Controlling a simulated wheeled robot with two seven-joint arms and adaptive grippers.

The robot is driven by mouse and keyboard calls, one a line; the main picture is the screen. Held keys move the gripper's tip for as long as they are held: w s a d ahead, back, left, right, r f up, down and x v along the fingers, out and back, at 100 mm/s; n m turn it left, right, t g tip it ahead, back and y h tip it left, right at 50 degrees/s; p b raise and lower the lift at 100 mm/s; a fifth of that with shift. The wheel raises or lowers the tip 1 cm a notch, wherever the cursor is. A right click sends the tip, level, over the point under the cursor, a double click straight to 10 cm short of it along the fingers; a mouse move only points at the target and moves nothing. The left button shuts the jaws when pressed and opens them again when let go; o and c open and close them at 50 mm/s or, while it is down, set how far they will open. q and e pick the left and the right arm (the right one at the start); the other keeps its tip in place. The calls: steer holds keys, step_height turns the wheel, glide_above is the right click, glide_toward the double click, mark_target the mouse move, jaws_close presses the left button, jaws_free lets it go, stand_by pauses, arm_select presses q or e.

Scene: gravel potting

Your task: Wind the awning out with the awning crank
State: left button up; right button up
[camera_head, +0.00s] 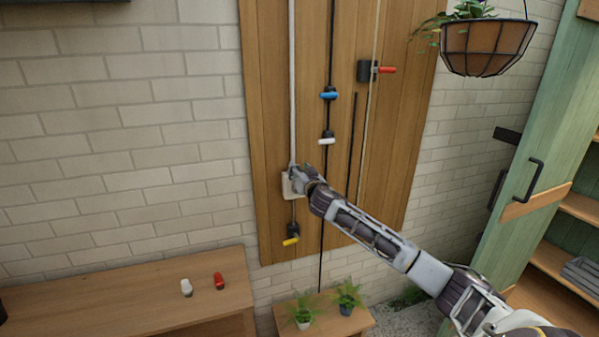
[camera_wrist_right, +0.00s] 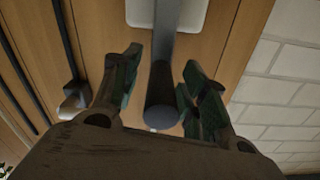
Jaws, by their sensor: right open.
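A white wall plate (camera_head: 288,188) is mounted on the wooden panel, partly hidden by my right gripper (camera_head: 300,177). In the right wrist view a grey crank arm with a dark round-ended grip (camera_wrist_right: 163,105) stands in front of the white plate (camera_wrist_right: 192,14). My right gripper (camera_wrist_right: 162,82) is open, with one finger on each side of the dark grip and visible gaps. I cannot tell for certain whether this is the awning crank. Other handles on the panel are yellow (camera_head: 291,242), white (camera_head: 326,141), blue (camera_head: 328,95) and red (camera_head: 387,69). My left gripper is out of view.
A wooden bench (camera_head: 120,302) at lower left holds a white (camera_head: 186,287) and a red (camera_head: 219,281) small item. Potted plants stand on a low stand (camera_head: 335,326). A hanging basket (camera_head: 487,45) and green cabinet door (camera_head: 530,165) are at right.

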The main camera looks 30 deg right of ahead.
jaws_close()
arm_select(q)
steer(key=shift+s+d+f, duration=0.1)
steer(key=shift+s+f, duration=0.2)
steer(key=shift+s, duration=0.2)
arm_select(e)
steer(key=shift+d+m, duration=0.2)
steer(key=shift+m, duration=0.1)
